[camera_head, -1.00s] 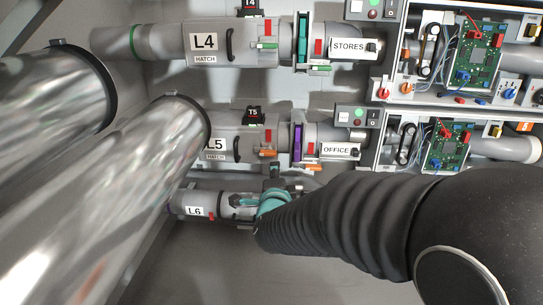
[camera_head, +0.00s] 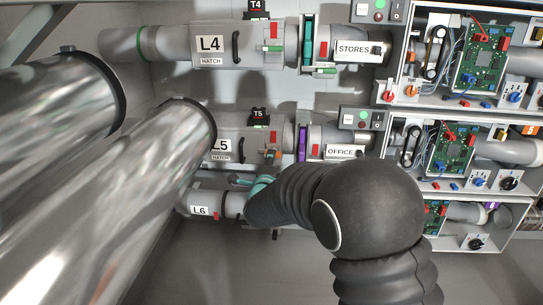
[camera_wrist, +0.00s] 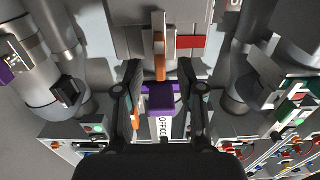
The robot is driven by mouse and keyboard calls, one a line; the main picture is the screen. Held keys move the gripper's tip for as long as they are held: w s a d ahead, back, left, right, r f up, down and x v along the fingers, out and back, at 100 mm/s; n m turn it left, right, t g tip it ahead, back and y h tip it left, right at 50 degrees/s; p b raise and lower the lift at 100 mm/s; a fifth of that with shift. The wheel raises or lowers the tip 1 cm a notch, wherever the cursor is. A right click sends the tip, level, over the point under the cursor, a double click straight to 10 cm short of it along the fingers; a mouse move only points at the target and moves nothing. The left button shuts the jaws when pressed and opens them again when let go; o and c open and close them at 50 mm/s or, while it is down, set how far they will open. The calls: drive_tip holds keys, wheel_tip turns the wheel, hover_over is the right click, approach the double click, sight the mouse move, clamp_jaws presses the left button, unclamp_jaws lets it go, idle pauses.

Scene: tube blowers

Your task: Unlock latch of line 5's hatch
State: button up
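Line 5's hatch (camera_head: 243,122) is a grey pipe section labelled L5, partly hidden by a shiny tube. Its orange latch (camera_head: 267,153) is at the lower right of the hatch, under a red block (camera_head: 273,137). In the wrist view the orange latch (camera_wrist: 160,48) stands upright beside the red block (camera_wrist: 191,42). My gripper (camera_wrist: 159,68) is open, with one dark finger on each side of the latch's line. The fingers look apart from the latch; whether they touch it cannot be told. In the head view my gripper (camera_head: 262,172) is just below the latch, partly hidden.
A purple ring (camera_head: 302,142) and the OFFICE pipe (camera_head: 341,152) lie right of the hatch. Line 4's hatch (camera_head: 236,50) is above and line 6's pipe (camera_head: 202,208) below. Open circuit boxes (camera_head: 447,145) stand at the right. Large shiny tubes (camera_head: 110,220) block the left.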

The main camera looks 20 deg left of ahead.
drive_tip(key=shift+x, duration=1.55)
clamp_jaws()
